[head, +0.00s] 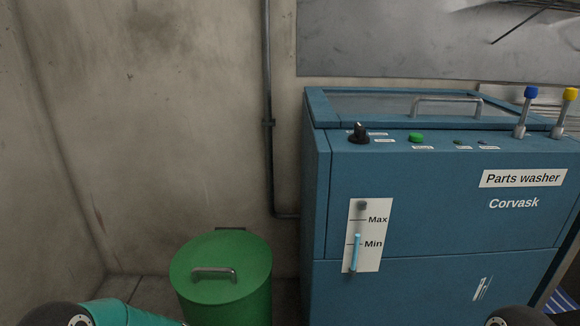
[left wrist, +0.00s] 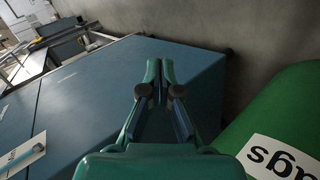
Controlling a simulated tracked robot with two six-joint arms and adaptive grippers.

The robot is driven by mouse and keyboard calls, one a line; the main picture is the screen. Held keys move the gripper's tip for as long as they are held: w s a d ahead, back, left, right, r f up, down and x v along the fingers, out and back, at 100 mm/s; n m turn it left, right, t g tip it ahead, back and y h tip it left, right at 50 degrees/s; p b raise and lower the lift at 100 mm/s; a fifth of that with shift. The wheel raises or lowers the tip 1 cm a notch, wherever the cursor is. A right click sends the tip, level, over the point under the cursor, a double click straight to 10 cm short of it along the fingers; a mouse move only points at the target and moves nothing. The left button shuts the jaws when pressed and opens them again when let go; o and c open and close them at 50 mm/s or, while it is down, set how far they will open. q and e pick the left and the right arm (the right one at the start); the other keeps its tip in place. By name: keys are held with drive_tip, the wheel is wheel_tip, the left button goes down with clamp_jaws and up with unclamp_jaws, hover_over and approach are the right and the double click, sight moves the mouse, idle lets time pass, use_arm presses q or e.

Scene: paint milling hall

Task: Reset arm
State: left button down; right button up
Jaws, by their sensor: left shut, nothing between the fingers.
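My left gripper (left wrist: 160,70) shows in the left wrist view, its two fingers closed together at the tips with nothing between them. It is in front of the blue side of the parts washer (left wrist: 95,110), to the left of the green bin (left wrist: 265,115). Whether it touches the washer cannot be told. In the head view only parts of my arms show at the bottom left and bottom right edges; both grippers are out of that frame.
The blue parts washer (head: 430,225) stands at right, with a Max/Min gauge (head: 361,235), a black knob (head: 359,133), a green button (head: 416,138) and blue and yellow levers (head: 524,112). The lidded green bin (head: 222,285) stands left of it. A pipe (head: 268,125) runs down the wall.

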use_arm(q)
drive_tip(key=s+a+f+n+y+b, duration=0.1)
drive_tip(key=s+a+f+y, duration=0.2)
drive_tip(key=s+f, duration=0.55)
drive_tip(key=s+a+f+n+y, duration=0.2)
drive_tip(key=s+a+f+y, duration=0.15)
drive_tip(key=s, duration=0.95)
drive_tip(key=w+r+n+p, duration=0.1)
drive_tip(key=w+r+p, duration=0.1)
drive_tip(key=r+p, duration=1.5)
drive_tip(key=w+r+n+t+p, duration=0.1)
drive_tip(key=w+r+p, duration=0.1)
drive_tip(key=r+p, duration=1.6)
drive_tip(key=shift+d+r+t+p, duration=0.2)
drive_tip(key=shift+d+t+p, duration=0.1)
drive_tip(key=shift+p, duration=0.35)
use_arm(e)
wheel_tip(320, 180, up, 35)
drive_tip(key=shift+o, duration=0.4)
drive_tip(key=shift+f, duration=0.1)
use_arm(q)
drive_tip(key=shift+w, duration=0.2)
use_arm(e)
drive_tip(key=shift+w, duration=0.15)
